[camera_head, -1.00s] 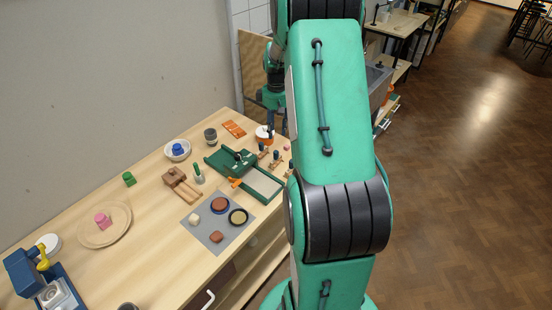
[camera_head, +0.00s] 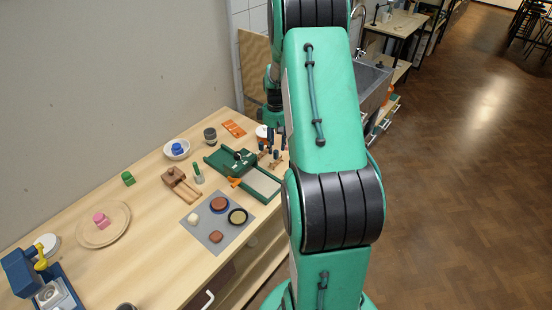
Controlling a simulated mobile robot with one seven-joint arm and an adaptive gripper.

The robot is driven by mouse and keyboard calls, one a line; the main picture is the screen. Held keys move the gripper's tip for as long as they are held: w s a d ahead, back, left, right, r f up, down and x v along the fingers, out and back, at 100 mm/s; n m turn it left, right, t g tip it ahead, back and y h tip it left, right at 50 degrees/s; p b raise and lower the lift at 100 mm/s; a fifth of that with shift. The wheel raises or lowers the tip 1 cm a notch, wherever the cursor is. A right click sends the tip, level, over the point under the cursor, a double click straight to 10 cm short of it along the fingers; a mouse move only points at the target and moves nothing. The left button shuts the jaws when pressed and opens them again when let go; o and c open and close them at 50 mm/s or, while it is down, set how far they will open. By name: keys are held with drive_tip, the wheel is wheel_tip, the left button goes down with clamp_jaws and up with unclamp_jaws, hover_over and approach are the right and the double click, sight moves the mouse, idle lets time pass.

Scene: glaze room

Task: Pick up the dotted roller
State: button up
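I cannot make out a roller with clear dots. Several small tools with wooden and dark blue parts (camera_head: 275,156) stand or lie at the far right of the wooden table, right of the green tray; one of them may be the dotted roller, but they are too small to tell. My gripper (camera_head: 270,134) is at the far end of my green arm, low over these tools. It is small, dark and partly mixed with them in the picture. I cannot see whether its fingers are open or hold anything. My arm hides the table's right edge.
The green tray (camera_head: 228,160) lies just left of the tools. A grey mat (camera_head: 196,222) with several round pieces is nearer. A white bowl (camera_head: 167,156), a dark jar (camera_head: 210,135), and an orange rack (camera_head: 234,128) stand behind. A wooden plate (camera_head: 88,238) is at left.

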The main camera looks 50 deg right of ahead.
sight(275, 151)
drive_tip(key=shift+f+b, duration=0.4)
drive_tip(key=shift+f, duration=2.2)
clamp_jaws()
